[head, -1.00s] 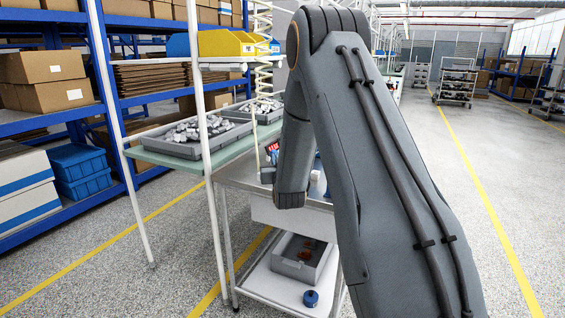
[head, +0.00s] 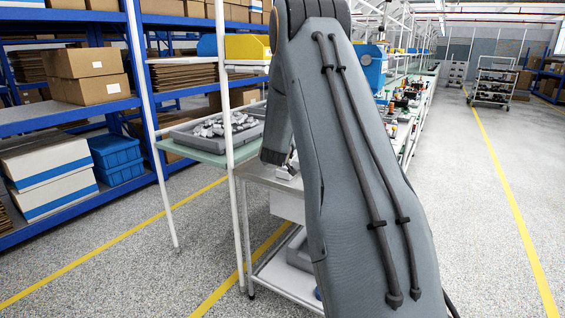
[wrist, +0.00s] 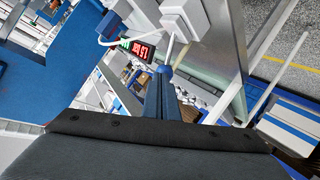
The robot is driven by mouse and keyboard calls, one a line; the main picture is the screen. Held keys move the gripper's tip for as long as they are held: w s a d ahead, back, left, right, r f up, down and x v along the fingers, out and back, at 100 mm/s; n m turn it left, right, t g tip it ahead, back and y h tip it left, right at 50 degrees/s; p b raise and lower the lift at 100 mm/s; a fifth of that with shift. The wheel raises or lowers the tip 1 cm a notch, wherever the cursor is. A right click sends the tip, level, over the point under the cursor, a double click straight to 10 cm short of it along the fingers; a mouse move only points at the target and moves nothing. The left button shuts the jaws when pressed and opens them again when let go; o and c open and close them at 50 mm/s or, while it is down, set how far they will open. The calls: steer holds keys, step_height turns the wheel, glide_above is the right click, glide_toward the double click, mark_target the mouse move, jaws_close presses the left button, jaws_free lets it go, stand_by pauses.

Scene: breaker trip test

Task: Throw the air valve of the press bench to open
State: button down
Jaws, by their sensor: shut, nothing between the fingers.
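In the wrist view my gripper (wrist: 163,74) shows as narrow blue-grey fingers, shut with nothing between them. Just beyond the fingertips stands a short pale rod (wrist: 170,48) below a white box-shaped fitting (wrist: 185,14); I cannot tell whether the fingers touch it. I cannot tell for sure whether this is the air valve or its handle. A black display with red digits (wrist: 142,50) is left of the fingertips. In the head view my arm covers much of the bench (head: 262,176), and I cannot make out the gripper or the valve there.
A grey tray of metal parts (head: 193,139) sits on a green-topped table at left. Blue shelving (head: 140,60) with boxes stands behind. A long bench line (head: 420,105) runs away behind my arm. The floor at right (head: 490,220) is clear.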

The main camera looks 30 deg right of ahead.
steer(key=shift+w+a, duration=0.3)
steer(key=shift+w, duration=0.2)
stand_by(0.3)
steer(key=shift+r, duration=0.1)
steer(key=shift+r+p, duration=0.45)
steer(key=shift+r, duration=0.25)
steer(key=w+r+v, duration=0.1)
steer(key=v, duration=1.3)
steer(key=shift+a, duration=0.35)
steer(key=shift+w+r, duration=0.15)
